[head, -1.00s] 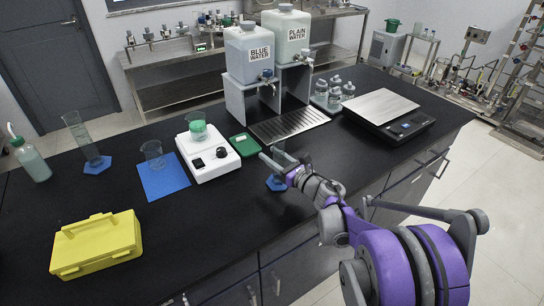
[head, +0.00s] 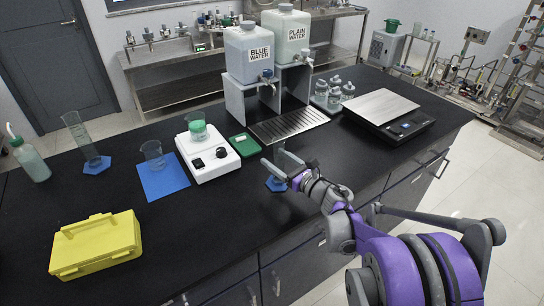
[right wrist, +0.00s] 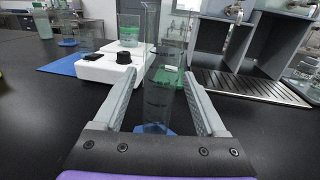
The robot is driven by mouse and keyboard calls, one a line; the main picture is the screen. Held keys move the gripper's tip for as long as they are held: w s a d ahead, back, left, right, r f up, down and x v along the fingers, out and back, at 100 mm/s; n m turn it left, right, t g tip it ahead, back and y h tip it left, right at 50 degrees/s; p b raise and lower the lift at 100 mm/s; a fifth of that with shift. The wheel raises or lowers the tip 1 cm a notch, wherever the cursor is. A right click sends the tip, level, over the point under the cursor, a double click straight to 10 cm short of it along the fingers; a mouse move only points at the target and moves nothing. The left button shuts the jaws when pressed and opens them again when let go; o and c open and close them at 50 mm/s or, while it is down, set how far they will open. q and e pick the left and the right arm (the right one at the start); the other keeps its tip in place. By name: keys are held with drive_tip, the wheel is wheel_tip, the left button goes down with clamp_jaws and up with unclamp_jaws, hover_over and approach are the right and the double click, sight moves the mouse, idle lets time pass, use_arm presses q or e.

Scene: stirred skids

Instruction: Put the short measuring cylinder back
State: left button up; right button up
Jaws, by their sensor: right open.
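A clear measuring cylinder (head: 279,157) stands upright on a blue foot (head: 275,184) on the black bench, right of the hotplate. It looks like the short one. My right gripper (head: 277,159) is open, its fingers on either side of this cylinder. In the right wrist view the cylinder (right wrist: 160,92) shows between the two fingers (right wrist: 161,76), with a gap on at least the left side; its foot is partly hidden by the gripper. A taller clear cylinder (head: 79,134) stands on a blue foot (head: 97,165) at the left. My left gripper is out of view.
A white hotplate (head: 208,158) bears a beaker of green liquid (head: 197,126). A beaker (head: 153,154) stands on a blue mat (head: 163,182). A yellow case (head: 95,245), a green item (head: 245,145), a drip tray (head: 288,124) and a balance (head: 388,117) surround free bench.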

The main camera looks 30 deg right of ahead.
drive_tip(key=v, duration=0.9)
drive_tip(key=shift+s+b, duration=0.3)
drive_tip(key=shift+s, duration=0.1)
idle(1.5)
